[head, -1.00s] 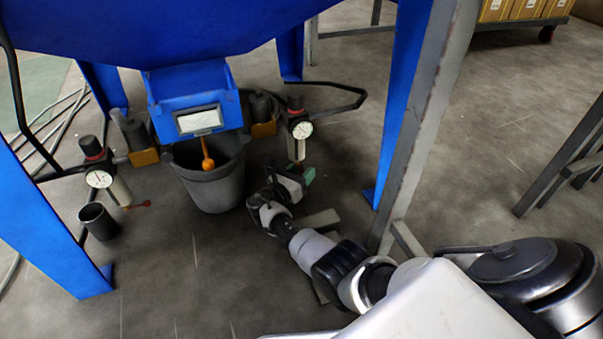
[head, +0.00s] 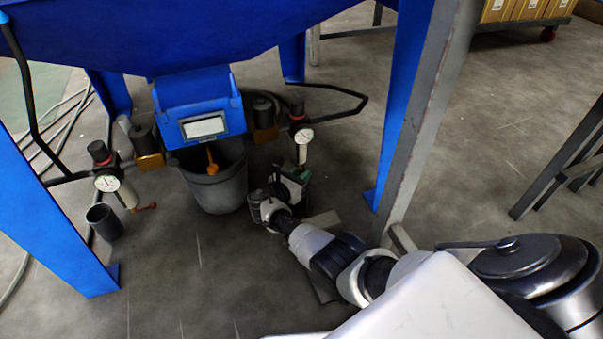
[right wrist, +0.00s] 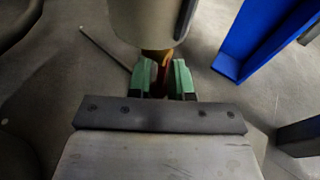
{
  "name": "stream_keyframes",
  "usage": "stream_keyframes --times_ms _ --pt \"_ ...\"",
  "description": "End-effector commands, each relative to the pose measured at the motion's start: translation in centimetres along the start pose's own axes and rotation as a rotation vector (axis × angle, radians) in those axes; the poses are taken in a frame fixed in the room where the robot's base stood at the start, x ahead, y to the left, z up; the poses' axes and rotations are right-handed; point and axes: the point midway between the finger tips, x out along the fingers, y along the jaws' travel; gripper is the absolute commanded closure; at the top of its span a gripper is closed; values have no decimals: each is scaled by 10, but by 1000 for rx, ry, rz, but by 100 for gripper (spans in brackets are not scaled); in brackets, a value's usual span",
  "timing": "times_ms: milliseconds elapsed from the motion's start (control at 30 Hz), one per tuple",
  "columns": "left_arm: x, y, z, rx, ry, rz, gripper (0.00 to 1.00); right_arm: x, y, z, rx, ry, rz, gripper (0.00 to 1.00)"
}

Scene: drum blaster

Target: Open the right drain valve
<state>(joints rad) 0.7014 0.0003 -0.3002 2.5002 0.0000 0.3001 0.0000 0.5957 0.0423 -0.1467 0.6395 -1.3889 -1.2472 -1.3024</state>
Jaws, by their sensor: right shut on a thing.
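The right filter unit has a round gauge (head: 303,135) and a pale bowl (head: 302,153), which hangs above the floor beside the blue machine. In the right wrist view the bowl (right wrist: 150,20) fills the top middle. The right drain valve (right wrist: 158,60), orange-brown, sticks out below it. My right gripper (head: 300,174) is directly under the bowl. In the right wrist view its green fingertips (right wrist: 164,80) are shut on the valve from both sides, hiding part of it. My left gripper is out of view.
A dark bucket (head: 219,188) stands left of my right gripper, under the blue hopper outlet (head: 200,105). A left gauge unit (head: 107,183) and a small dark cup (head: 104,222) are farther left. A blue leg (head: 400,105) and a grey post (head: 425,130) stand right.

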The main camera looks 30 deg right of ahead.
Motion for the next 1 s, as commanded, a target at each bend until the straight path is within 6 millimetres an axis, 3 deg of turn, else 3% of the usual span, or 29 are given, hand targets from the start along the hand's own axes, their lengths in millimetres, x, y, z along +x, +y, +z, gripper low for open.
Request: stream_keyframes --times_ms 67,100,267,633,1000 --pt "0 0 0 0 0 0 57 0 0 0 2 1 1 100" --pt "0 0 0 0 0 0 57 0 0 0 1 1 1 77" --pt "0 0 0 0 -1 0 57 0 0 0 1 1 0 55" --pt "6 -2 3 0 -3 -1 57 -9 0 2 -1 1 0 55" --pt "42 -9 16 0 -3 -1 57 -80 0 4 -1 3 2 55"
